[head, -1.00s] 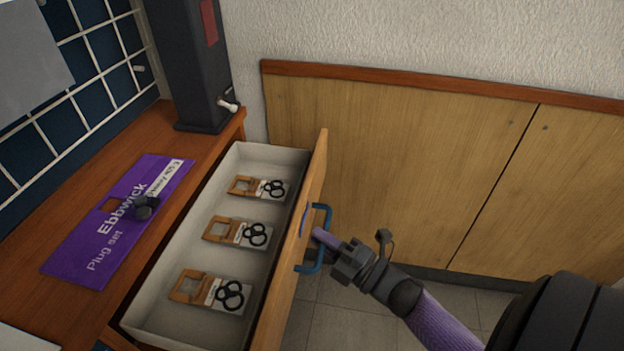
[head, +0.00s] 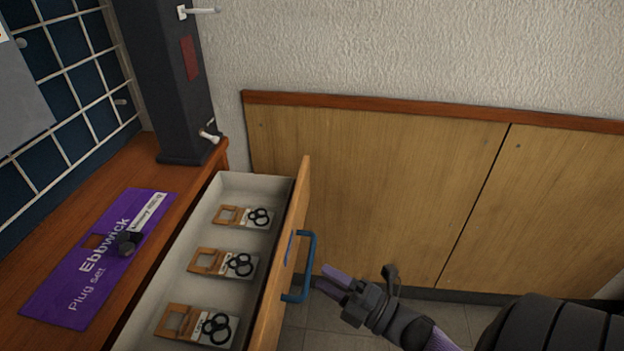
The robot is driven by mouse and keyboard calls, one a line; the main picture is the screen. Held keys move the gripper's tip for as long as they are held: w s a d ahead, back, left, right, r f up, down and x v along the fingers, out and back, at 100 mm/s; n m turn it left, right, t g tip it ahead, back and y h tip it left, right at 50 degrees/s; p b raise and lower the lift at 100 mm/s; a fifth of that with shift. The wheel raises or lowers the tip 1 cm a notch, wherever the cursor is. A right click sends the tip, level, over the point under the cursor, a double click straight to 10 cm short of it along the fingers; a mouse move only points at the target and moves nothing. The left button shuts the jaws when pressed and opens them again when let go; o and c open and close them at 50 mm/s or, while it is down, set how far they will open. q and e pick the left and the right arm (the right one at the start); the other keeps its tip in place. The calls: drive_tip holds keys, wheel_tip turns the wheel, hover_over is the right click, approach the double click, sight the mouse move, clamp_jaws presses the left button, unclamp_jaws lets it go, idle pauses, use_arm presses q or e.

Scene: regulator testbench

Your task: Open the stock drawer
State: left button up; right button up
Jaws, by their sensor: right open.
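The stock drawer (head: 297,215) stands pulled out from under the wooden bench, its light inside showing. Several packets with black ring-shaped parts lie in it, such as the middle packet (head: 224,262). A blue bar handle (head: 312,262) is on the drawer's wooden front. My right gripper (head: 330,279) is open, its purple fingers just to the right of the handle's lower part and apart from it as far as I can see. It holds nothing. My left gripper is out of view.
A purple Ebbwick plug set card (head: 75,275) with a dark knob-like part (head: 129,242) lies on the bench top (head: 150,170). A dark upright column (head: 167,90) stands at the bench's back. Wooden cupboard panels (head: 370,185) line the wall.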

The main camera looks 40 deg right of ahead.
drive_tip(key=shift+v, duration=2.75)
